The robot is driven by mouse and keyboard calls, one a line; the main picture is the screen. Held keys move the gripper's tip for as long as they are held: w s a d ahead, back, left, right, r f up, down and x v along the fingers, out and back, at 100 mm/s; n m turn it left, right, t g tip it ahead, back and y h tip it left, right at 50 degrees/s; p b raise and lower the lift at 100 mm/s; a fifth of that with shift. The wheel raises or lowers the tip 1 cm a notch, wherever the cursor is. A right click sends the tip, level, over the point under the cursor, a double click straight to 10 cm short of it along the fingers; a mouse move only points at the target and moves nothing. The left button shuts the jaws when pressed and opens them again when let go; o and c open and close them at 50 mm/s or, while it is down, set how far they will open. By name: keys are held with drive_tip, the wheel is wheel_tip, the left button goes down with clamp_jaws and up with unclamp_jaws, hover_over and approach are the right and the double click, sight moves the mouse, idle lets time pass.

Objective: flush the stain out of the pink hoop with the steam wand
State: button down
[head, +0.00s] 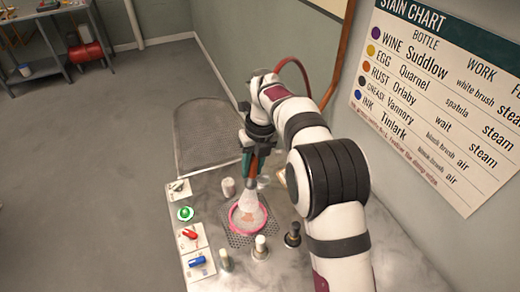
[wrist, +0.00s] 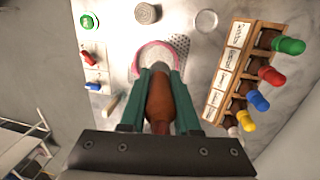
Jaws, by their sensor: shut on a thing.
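The pink hoop (head: 233,222) lies on a perforated metal plate (head: 270,236) on the marble counter, with pale cloth inside it. A faint tan patch shows on the cloth through the haze. My gripper (head: 250,160) is above the hoop, shut on the brown steam wand (head: 254,167), which points down. A white cone of steam (head: 248,200) spreads from the wand onto the cloth. In the wrist view the green fingers (wrist: 160,80) flank the wand (wrist: 165,105), and the hoop's far rim (wrist: 152,43) shows beyond; its near part is hidden.
A wooden rack (wrist: 228,75) with several coloured-capped bottles stands at the right in the wrist view. The stain chart (head: 440,95) hangs on the wall.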

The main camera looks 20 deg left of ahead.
sight(252, 186)
drive_tip(key=shift+s+d, duration=0.25)
drive_tip(key=shift+s, duration=0.65)
drive_tip(key=shift+s+d+f, duration=0.1)
drive_tip(key=shift+s+f, duration=0.1)
drive_tip(key=shift+s, duration=0.1)
drive_tip(key=shift+f, duration=2.85)
